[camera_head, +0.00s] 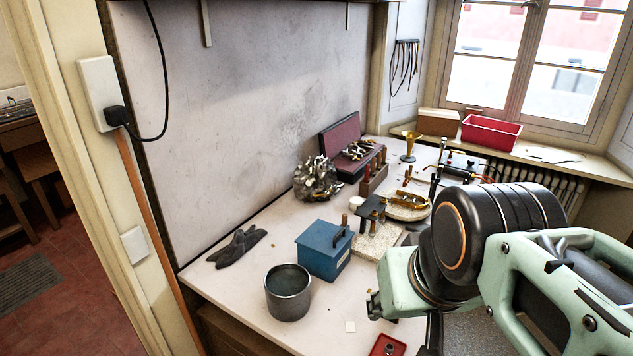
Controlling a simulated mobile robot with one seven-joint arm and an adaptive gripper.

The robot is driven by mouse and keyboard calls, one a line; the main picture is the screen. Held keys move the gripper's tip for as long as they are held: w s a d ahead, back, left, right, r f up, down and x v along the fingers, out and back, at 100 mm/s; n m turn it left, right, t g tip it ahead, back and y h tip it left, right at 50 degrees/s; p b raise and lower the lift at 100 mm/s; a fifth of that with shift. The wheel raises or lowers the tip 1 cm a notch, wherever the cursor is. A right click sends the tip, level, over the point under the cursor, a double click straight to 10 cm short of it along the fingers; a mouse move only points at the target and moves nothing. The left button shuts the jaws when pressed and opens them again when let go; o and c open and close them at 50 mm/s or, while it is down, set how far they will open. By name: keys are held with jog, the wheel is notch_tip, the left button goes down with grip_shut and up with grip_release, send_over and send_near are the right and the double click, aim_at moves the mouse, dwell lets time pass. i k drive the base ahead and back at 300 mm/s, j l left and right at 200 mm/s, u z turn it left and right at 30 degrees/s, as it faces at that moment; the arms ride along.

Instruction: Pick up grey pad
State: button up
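I cannot pick out the grey pad for certain. A flat, speckled, light grey slab (371,250) lies on the bench behind my arm, with a small dark metal block on part of it. A darker grey flat piece shows just right of it, partly hidden by my arm. My mint-green and black arm fills the lower right and covers part of the bench. My gripper's fingers do not show clearly, and I see nothing held.
The white bench (235,285) bears a blue box (324,262), an open-topped grey metal pot (288,306), dark gloves (237,247) and a small red tray (376,346). Tools and a red-lined case (340,140) crowd the back. The bench's left front is mostly clear.

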aim_at(344, 216)
jog(key=i+l+u, duration=0.2)
jog(key=l, duration=0.25)
jog(key=i+l+u, duration=0.1)
jog(key=l+u, duration=0.15)
jog(key=l, duration=0.2)
jog(key=i+l+u, duration=0.2)
jog(key=l, duration=0.25)
jog(key=i+l+u, duration=0.1)
jog(key=l, duration=0.35)
jog(key=i+l+u, duration=0.15)
jog(key=l, duration=0.3)
jog(key=l+u, duration=0.1)
jog(key=l, duration=0.4)
jog(key=k+l+z, duration=0.2)
jog(key=l, duration=0.25)
jog(key=l+z, duration=0.25)
jog(key=l, duration=0.15)
jog(key=i+j+u, duration=0.45)
jog(key=j, duration=0.15)
